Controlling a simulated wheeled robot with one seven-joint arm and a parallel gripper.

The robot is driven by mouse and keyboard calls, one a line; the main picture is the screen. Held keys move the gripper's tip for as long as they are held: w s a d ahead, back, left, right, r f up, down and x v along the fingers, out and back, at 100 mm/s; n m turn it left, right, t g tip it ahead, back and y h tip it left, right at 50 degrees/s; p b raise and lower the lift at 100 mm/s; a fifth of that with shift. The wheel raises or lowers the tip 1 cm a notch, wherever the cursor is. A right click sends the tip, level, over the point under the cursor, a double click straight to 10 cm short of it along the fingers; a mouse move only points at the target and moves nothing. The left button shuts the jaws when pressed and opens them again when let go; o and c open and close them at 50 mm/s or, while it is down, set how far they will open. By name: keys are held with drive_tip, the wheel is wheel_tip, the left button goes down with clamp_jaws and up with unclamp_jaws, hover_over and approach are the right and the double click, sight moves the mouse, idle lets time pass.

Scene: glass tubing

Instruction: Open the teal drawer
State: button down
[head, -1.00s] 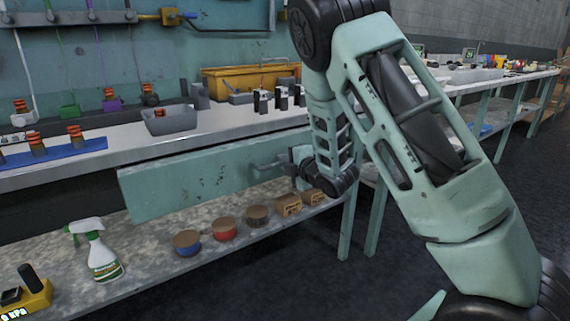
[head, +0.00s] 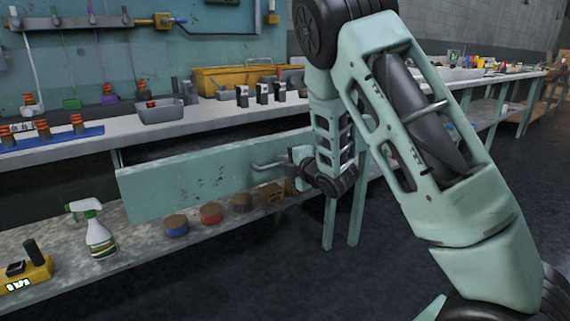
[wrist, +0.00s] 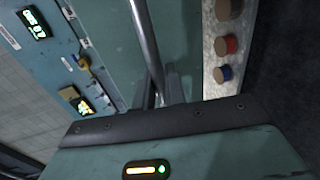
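The teal drawer (head: 200,178) under the white bench top stands partly pulled out, with a dark opening showing behind its front panel. Its grey metal handle (head: 266,165) sticks out at the panel's right part. In the wrist view the handle bar (wrist: 145,40) runs down between the dark fingers of my gripper (wrist: 166,88), which are closed around it. In the head view my wrist stands right of the handle and hides most of the fingers.
A lower shelf (head: 135,245) holds a spray bottle (head: 97,235), several round tins and a yellow device (head: 28,268). The bench top carries a grey bin (head: 160,111) and a yellow tray (head: 240,78). Bench legs stand behind my wrist; the floor at right is clear.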

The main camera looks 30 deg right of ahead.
drive_tip(key=c, duration=1.5)
unclamp_jaws()
drive_tip(key=shift+c, duration=0.2)
drive_tip(key=p+v, duration=1.7)
drive_tip(key=p, duration=0.3)
drive_tip(key=shift+s, duration=0.2)
